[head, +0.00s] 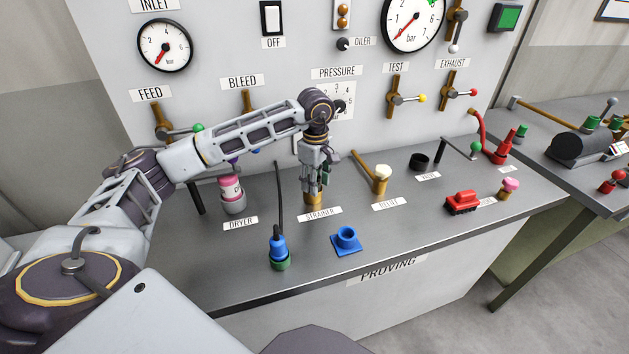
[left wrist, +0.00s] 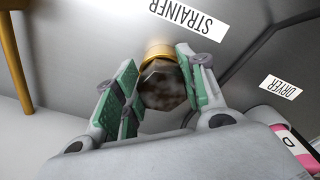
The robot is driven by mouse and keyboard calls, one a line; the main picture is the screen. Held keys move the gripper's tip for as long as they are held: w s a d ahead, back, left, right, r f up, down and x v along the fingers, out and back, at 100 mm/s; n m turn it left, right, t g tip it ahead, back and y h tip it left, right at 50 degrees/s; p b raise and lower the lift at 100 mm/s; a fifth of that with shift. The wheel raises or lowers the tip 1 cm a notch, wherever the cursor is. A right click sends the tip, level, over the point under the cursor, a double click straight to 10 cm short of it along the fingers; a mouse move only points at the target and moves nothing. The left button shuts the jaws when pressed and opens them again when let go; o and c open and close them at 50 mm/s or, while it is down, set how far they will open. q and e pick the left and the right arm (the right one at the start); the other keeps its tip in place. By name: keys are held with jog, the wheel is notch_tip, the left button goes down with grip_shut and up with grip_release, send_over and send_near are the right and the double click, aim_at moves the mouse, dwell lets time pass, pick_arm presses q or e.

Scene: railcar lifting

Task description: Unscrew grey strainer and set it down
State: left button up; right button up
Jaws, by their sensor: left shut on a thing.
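The strainer (left wrist: 165,88) shows in the left wrist view as a dark grey-brown faceted body above a brass ring (left wrist: 160,50), close to the STRAINER label. My left gripper (left wrist: 160,70) has its green-padded fingers on either side of the strainer and is shut on it. In the head view, my left gripper (head: 313,182) points down over the brass fitting (head: 313,200) behind the STRAINER label (head: 320,214). The fingers hide most of the strainer there. Whether its thread is engaged cannot be told. My right gripper is not in view.
A pink-and-grey dryer (head: 232,195) stands left of the strainer. A blue-and-green plug (head: 279,250) and a blue square-based socket (head: 347,240) stand in front. The brass relief fitting (head: 381,180) is to the right. Bare bench (head: 410,228) lies between.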

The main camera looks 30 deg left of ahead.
pick_arm(q)
jog(key=shift+s+d+f+n, duration=0.1)
jog(key=shift+d+f+n, duration=0.1)
jog(key=shift+n, duration=0.85)
jog(key=shift+s+d+f+n, duration=0.1)
jog(key=shift+d+f+n, duration=0.1)
jog(key=shift+n, duration=0.85)
jog(key=o, duration=0.8)
jog(key=shift+r, duration=0.2)
jog(key=shift+a+r, duration=0.15)
jog(key=shift+a, duration=0.05)
jog(key=shift+w, duration=0.1)
